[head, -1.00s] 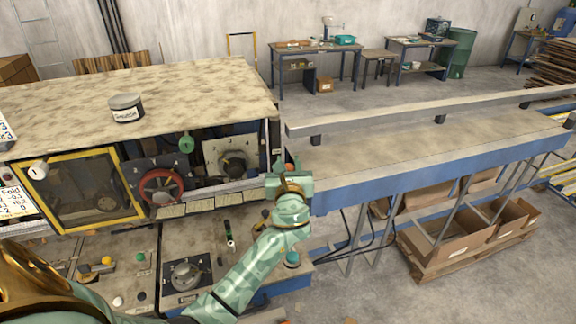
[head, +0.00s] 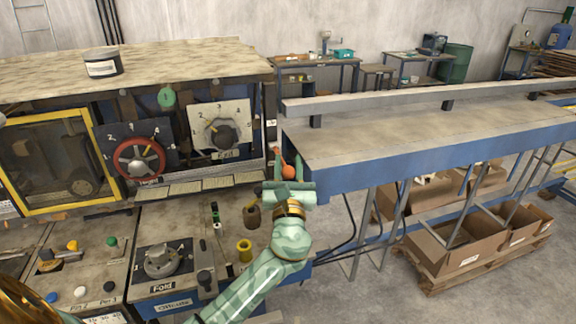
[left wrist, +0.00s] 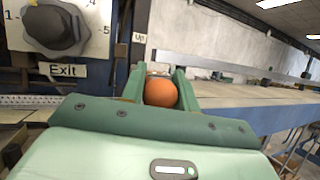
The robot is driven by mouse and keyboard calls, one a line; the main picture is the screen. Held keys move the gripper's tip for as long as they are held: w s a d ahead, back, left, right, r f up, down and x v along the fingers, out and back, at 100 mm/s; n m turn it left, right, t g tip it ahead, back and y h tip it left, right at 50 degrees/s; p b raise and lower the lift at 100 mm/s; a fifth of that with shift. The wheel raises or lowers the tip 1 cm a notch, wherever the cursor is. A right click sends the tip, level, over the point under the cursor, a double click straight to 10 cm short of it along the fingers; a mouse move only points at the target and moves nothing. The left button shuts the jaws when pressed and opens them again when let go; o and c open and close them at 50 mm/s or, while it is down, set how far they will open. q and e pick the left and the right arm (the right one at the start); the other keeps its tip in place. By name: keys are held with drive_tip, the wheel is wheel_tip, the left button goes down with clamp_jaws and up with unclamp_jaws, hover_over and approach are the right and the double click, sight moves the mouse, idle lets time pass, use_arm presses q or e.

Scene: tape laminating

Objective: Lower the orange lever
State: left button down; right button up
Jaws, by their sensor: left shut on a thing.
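The orange lever (head: 288,172) ends in an orange ball knob at the right end of the machine, beside the blue conveyor table. My left gripper (head: 287,180) is at the lever, its two fingers on either side of the knob. In the left wrist view the orange knob (left wrist: 161,92) sits between the green fingers (left wrist: 160,86), which are shut on it. The lever's shaft is mostly hidden behind my gripper. My right gripper is not in view.
The machine panel with an "Exit" dial (head: 221,135) and a red handwheel (head: 139,159) is to the left. The conveyor table (head: 400,140) stands close on the right. A lower control desk with a "Fold" knob (head: 160,261) lies in front.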

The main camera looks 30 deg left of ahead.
use_arm(q)
drive_tip(key=shift+d+f+h+b, duration=0.1)
drive_tip(key=shift+f+h+b, duration=0.35)
drive_tip(key=shift+f, duration=0.8)
drive_tip(key=c, duration=1.1)
unclamp_jaws()
drive_tip(key=shift+s, duration=0.1)
drive_tip(key=shift+y, duration=0.35)
drive_tip(key=b+v, duration=0.3)
drive_tip(key=v, duration=1.3)
drive_tip(key=shift+s+d, duration=0.1)
